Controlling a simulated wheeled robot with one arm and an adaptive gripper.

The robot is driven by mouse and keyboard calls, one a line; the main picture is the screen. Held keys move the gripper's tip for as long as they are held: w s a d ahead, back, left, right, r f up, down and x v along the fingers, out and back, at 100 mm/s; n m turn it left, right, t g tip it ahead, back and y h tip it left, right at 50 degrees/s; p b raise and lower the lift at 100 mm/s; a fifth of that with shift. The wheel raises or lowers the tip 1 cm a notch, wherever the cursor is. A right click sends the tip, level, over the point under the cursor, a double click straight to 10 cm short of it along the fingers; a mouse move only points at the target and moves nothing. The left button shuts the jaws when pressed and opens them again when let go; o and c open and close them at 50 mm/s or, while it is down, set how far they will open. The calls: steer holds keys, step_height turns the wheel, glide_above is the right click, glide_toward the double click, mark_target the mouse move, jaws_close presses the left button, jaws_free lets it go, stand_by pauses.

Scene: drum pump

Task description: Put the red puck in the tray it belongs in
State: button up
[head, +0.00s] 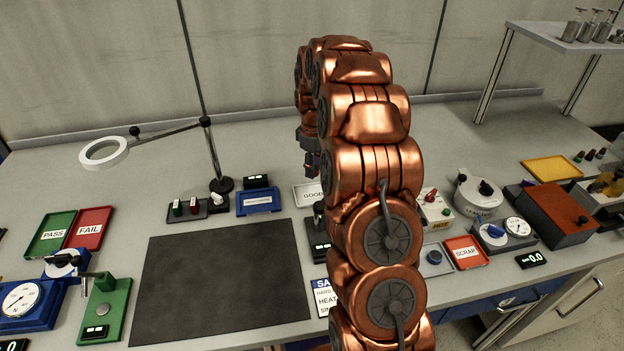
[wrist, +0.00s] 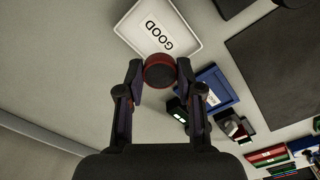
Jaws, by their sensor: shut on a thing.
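The red puck (wrist: 159,72), with a dark face and red rim, is between the fingertips of my gripper (wrist: 160,78) in the wrist view. My gripper is shut on it. The puck overlaps the near edge of the white GOOD tray (wrist: 185,18) in that view; its height above the tray I cannot tell. In the head view my arm hides the puck and part of the GOOD tray (head: 303,203). The blue tray (head: 240,207), green PASS tray (head: 45,245), red FAIL tray (head: 82,240) and orange-red SCRAP tray (head: 482,261) are on the bench.
A black mat (head: 215,280) covers the front middle of the bench. A magnifier lamp (head: 105,152) stands behind it. Small switches (head: 185,208) sit beside the blue tray. A yellow tray (head: 552,169) and several instruments crowd the right side.

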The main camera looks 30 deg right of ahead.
mark_target(314, 195)
steer(key=shift+f+b, duration=1.05)
steer(key=shift+f, duration=1.55)
steer(key=shift+f+b, duration=1.6)
steer(key=shift+f, duration=0.15)
stand_by(1.4)
stand_by(0.4)
steer(key=o, duration=1)
steer(key=o, duration=0.3)
